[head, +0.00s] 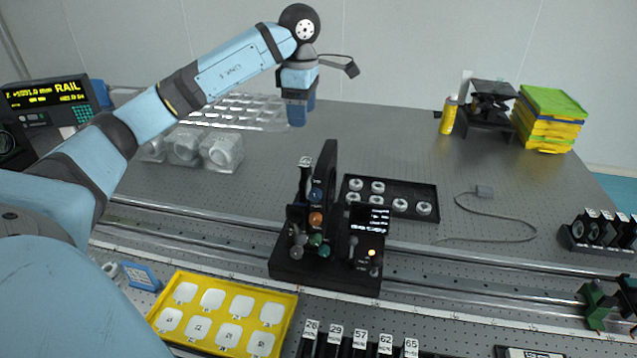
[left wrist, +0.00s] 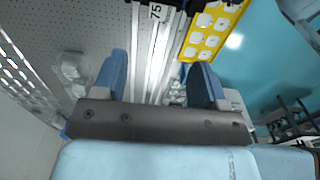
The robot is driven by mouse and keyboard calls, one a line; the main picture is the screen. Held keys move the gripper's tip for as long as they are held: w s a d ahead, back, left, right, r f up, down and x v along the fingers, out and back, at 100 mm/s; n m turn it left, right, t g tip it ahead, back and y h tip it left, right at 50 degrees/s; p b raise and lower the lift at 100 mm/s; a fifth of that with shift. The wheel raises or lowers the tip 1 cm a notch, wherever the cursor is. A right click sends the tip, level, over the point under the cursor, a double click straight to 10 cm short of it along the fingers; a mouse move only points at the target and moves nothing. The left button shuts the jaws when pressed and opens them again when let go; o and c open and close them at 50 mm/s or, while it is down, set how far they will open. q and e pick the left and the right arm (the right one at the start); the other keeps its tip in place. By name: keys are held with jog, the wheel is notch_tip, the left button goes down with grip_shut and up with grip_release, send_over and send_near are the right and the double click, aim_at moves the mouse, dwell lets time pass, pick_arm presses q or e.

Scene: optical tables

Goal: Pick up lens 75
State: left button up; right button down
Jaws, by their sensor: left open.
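A white label reading 75 (left wrist: 157,14) shows at the top edge of the left wrist view, by the rails; the lens body under it is cut off or too small to make out. In the head view I cannot read a 75 on any label; a small pale label (head: 305,161) tops a part of the black optics stand (head: 328,275), too small to read. My left gripper (head: 297,112) points down, raised above the table behind that stand. In the left wrist view its two blue fingers (left wrist: 160,78) are apart with nothing between them. My right gripper is not in view.
A yellow tray (head: 292,304) with white pads lies at the front. Holders labelled 26, 29, 57, 62 and 65 (head: 411,347) stand right of it. A black tray of rings (head: 431,193) and clear boxes (head: 222,150) lie behind the rails. The back middle is clear.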

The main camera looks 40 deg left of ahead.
pick_arm(q)
send_over(305, 162)
jog(key=f, duration=0.7)
jog(key=shift+s+a+f+p, duration=0.15)
jog(key=shift+s+a+p, duration=0.1)
jog(key=shift+p, duration=0.15)
jog(key=shift+w+f, duration=0.15)
jog(key=shift+f, duration=0.45)
jog(key=shift+d+f, duration=0.1)
jog(key=shift+f, duration=0.2)
notch_tip(305, 162, down, 4)
jog(key=shift+w+d+r+p, duration=0.1)
jog(key=shift+w+r+p, duration=0.1)
jog(key=shift+p, duration=0.55)
jog(key=shift+f, duration=0.4)
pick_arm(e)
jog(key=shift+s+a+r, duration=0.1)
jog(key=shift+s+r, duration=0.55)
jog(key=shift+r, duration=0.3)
pick_arm(q)
jog(key=shift+c, duration=0.5)
jog(key=c, duration=1.1)
grip_shut()
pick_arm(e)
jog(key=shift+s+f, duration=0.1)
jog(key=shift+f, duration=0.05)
